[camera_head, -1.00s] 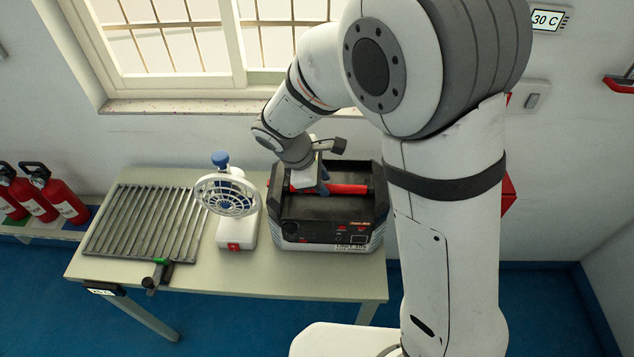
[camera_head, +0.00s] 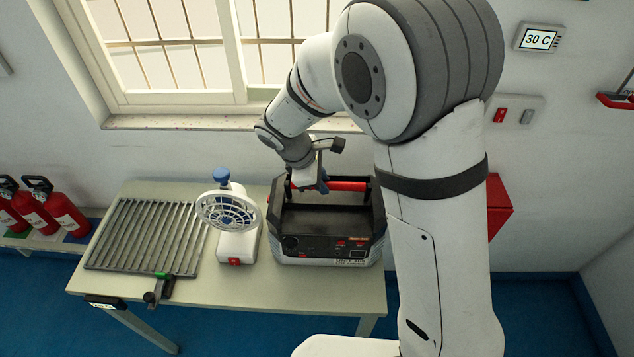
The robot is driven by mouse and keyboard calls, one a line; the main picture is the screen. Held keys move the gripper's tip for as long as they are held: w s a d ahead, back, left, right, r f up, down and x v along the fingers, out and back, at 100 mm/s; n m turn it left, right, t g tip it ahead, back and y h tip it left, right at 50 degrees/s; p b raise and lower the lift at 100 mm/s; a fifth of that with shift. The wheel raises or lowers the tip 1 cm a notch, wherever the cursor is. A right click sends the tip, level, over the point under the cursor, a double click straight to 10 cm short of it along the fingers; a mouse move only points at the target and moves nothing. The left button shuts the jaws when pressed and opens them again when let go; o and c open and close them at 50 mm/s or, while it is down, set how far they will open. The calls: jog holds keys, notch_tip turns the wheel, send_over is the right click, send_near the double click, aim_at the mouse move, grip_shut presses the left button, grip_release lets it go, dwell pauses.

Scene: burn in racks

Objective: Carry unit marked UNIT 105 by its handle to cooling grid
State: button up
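A black and grey unit (camera_head: 320,245) with a red handle (camera_head: 347,186) stands on the table right of the fan. A small label (camera_head: 350,262) low on its front seems to begin with UNIT; its number is too small to read surely. My gripper (camera_head: 320,187) is at the left part of the red handle, with its fingers around the bar and seemingly shut on it. The fingertips are partly hidden. The cooling grid (camera_head: 150,236), a grey slatted rack, lies empty at the left of the table.
A white fan (camera_head: 232,235) with a blue knob stands between grid and unit. A clamp-like piece with a green part (camera_head: 163,278) sits at the grid's front edge. The table (camera_head: 270,291) is clear in front. A window sill is behind; red extinguishers (camera_head: 40,208) stand left.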

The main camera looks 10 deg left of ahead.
jog(key=shift+w+r, duration=0.1)
jog(key=shift+w, duration=0.6)
jog(key=o, duration=1.8)
jog(key=shift+o, duration=0.2)
jog(key=shift+p+v, duration=1.8)
jog(key=shift+v, duration=0.75)
jog(key=s+d+r+m+y+b, duration=0.1)
jog(key=s+d+r+m+b, duration=0.1)
jog(key=d+m, duration=0.15)
jog(key=s+d+r+m+b, duration=0.1)
jog(key=d+r+m, duration=0.1)
jog(key=d, duration=0.3)
jog(key=s+d+m+t+y+b, duration=0.1)
jog(key=s+d+m+y+b, duration=0.2)
jog(key=s+d+m, duration=0.9)
jog(key=s+d+r+b, duration=0.1)
jog(key=s+b, duration=0.1)
jog(key=s, duration=0.1)
jog(key=shift+s+m+b, duration=0.3)
jog(key=shift+s+m, duration=0.05)
jog(key=shift+s, duration=0.05)
